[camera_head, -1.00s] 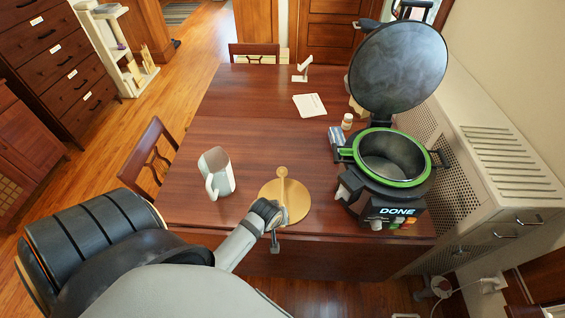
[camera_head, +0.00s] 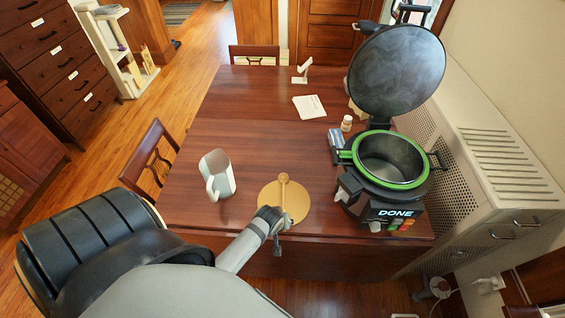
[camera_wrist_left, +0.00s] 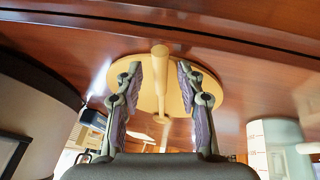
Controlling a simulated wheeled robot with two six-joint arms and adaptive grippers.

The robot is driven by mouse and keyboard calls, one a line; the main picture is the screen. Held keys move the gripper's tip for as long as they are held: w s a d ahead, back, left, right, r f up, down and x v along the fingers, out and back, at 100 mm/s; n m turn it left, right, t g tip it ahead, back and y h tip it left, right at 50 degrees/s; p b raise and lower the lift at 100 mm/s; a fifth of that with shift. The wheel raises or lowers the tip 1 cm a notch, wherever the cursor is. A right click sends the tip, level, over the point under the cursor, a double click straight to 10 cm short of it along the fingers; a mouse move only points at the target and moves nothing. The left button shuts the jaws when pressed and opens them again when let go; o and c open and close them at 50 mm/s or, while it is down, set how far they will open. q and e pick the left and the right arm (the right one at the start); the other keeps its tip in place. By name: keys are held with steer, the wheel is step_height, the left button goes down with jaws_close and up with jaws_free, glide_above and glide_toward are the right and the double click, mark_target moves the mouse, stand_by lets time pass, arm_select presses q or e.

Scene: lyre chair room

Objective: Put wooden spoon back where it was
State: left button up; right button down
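The wooden spoon (camera_head: 284,190) is light tan and lies over the round tan board (camera_head: 301,203) near the table's front edge. In the left wrist view the spoon (camera_wrist_left: 160,85) runs lengthwise between the fingers of my left gripper (camera_wrist_left: 158,76). The fingers are apart, with a clear gap on each side of the spoon. The board (camera_wrist_left: 205,85) shows behind them. In the head view my left gripper (camera_head: 270,217) is over the board's front left edge and its fingers are partly hidden. Whether the spoon touches the board is hard to tell. My right gripper is not in view.
A white pitcher (camera_head: 217,175) stands left of the board. A black cooker with a green rim (camera_head: 390,182) and raised lid (camera_head: 397,70) stands to the right. A small bottle (camera_head: 346,123) and white paper (camera_head: 309,107) lie further back. The middle of the table is clear.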

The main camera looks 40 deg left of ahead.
arm_select(q)
steer(key=shift+f, duration=0.1)
steer(key=shift+f+b, duration=0.25)
steer(key=shift+b, duration=0.5)
steer(key=v, duration=1.1)
steer(key=shift+a+b, duration=0.15)
steer(key=shift+b, duration=0.15)
